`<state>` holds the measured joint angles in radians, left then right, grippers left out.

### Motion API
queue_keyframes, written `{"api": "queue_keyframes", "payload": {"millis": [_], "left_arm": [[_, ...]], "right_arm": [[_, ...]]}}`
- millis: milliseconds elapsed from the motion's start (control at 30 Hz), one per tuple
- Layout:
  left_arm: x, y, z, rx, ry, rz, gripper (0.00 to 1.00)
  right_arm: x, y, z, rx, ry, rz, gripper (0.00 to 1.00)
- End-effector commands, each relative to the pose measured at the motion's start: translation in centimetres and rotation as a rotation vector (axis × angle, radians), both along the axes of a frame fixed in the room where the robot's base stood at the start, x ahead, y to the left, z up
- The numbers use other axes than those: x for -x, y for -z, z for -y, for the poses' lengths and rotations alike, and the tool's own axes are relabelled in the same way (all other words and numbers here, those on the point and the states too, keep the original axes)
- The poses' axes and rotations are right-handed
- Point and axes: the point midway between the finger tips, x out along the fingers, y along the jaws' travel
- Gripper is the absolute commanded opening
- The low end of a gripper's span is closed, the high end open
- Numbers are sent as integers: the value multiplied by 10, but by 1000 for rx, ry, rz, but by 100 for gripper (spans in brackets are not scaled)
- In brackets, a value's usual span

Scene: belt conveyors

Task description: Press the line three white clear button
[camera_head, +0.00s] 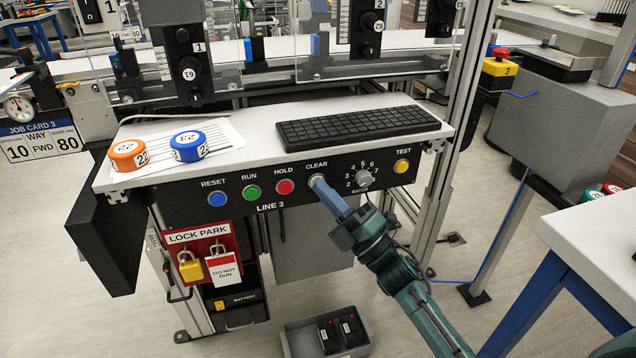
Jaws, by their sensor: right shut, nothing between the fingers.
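The line 3 panel (272,208) is the black front face under a white shelf. The white CLEAR button (315,180) sits right of the red HOLD button (285,187), under its label. My right gripper (322,185) is shut and empty. Its blue fingers reach up from the lower right, and their tips are at the CLEAR button, covering part of it. I cannot tell whether the button is pushed in. My left gripper is not in view.
The blue RESET (217,199) and green RUN (252,192) buttons are left of HOLD. The batch knob (364,178) and yellow TEST button (402,166) are to the right. A keyboard (358,126) and two numbered discs lie on the shelf. A grey bin (291,340) stands below.

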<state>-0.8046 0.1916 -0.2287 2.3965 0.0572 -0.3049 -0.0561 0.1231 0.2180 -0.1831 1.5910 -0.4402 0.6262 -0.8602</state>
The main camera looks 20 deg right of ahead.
Motion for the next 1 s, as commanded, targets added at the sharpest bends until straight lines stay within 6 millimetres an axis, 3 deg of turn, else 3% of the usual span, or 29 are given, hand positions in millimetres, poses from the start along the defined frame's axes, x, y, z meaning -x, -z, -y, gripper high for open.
{"api": "queue_keyframes", "payload": {"millis": [1000], "left_arm": [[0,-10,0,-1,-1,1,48]], "right_arm": [[21,0,1,-1,0,-2,0]]}}
